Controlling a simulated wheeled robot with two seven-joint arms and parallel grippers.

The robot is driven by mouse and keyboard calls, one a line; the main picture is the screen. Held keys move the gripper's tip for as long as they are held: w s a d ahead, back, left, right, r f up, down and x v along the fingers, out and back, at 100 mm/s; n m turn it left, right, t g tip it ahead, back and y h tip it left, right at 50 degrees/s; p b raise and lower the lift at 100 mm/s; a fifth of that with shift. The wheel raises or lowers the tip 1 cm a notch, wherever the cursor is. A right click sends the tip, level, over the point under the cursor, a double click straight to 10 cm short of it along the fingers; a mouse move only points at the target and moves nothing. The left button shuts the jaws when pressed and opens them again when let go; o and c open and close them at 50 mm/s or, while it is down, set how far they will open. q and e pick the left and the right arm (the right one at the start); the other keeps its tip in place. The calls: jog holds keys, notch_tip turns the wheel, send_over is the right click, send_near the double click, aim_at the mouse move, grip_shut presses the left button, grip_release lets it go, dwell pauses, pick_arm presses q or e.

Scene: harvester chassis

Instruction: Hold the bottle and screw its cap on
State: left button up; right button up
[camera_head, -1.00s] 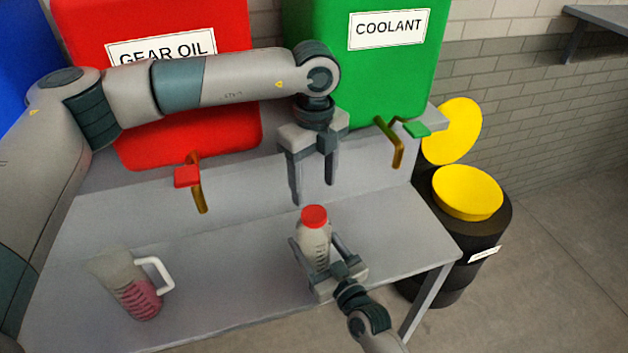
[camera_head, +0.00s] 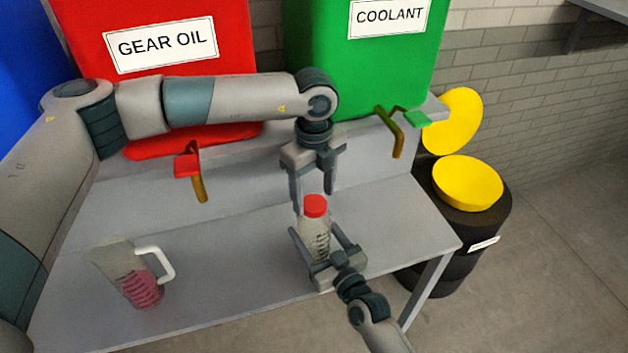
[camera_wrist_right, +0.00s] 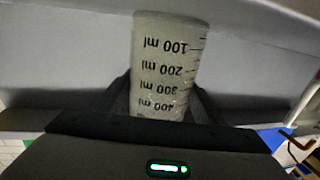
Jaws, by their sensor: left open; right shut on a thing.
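A clear bottle (camera_head: 315,236) with measuring marks stands upright near the bench's front edge. A red cap (camera_head: 316,205) sits on its top; I cannot tell how tightly. My right gripper (camera_head: 321,243) is shut around the bottle from the front. The right wrist view shows the bottle (camera_wrist_right: 168,70) between its fingers, with the cap out of view. My left gripper (camera_head: 312,200) points down from above, open, its fingers at about the height of the cap.
A jug (camera_head: 130,275) with pink liquid stands at the left of the bench (camera_head: 220,260). Behind are a red gear oil tank (camera_head: 215,80) and a green coolant tank (camera_head: 370,75) with taps. Black drums with yellow lids (camera_head: 467,184) stand at right.

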pick_arm(q)
jog(key=shift+f, duration=0.85)
jog(key=c, duration=1.1)
jog(key=shift+m, duration=0.3)
jog(key=shift+c, duration=0.2)
